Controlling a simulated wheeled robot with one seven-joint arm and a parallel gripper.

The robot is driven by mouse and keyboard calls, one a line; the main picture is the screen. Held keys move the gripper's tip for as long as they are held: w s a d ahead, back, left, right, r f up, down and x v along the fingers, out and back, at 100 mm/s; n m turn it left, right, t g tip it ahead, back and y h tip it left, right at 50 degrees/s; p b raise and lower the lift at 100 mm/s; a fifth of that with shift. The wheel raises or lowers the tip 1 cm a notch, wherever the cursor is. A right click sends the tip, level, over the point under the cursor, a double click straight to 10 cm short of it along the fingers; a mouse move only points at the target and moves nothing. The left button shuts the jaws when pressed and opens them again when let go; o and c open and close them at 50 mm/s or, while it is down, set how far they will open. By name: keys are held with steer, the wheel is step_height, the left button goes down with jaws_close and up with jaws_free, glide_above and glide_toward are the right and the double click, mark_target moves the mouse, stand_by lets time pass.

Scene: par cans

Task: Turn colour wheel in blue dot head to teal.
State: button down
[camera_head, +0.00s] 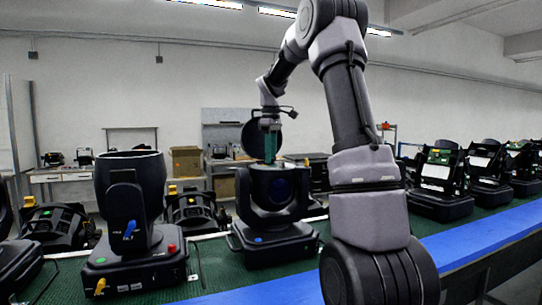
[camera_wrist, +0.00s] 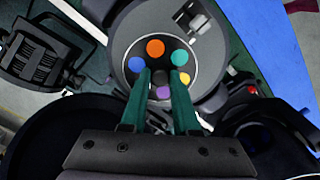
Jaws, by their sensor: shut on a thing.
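The blue dot head (camera_head: 273,190) stands on the green belt in the middle of the head view, with a blue dot (camera_head: 258,240) on its base. My gripper (camera_head: 270,158) points down into its top from above. In the wrist view the colour wheel (camera_wrist: 150,38) is a dark disc with orange, teal, yellow, purple and blue spots. Orange (camera_wrist: 155,48) is at the top, teal (camera_wrist: 180,57) at upper right, blue at left. My green fingers (camera_wrist: 161,76) are shut on the wheel's dark hub and partly cover the disc. The index mark is unclear.
A head with a red dot (camera_head: 172,248) stands close on the left. Several more heads (camera_head: 440,185) stand to the right. A round black cover (camera_head: 254,140) stands up behind my fingers. A blue rail (camera_head: 480,238) runs along the belt's front edge.

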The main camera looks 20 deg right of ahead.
steer(key=shift+r+n, duration=0.1)
steer(key=shift+n, duration=0.6)
steer(key=c, duration=0.7)
jaws_free()
steer(key=shift+o, duration=0.2)
step_height(320, 180, up, 11)
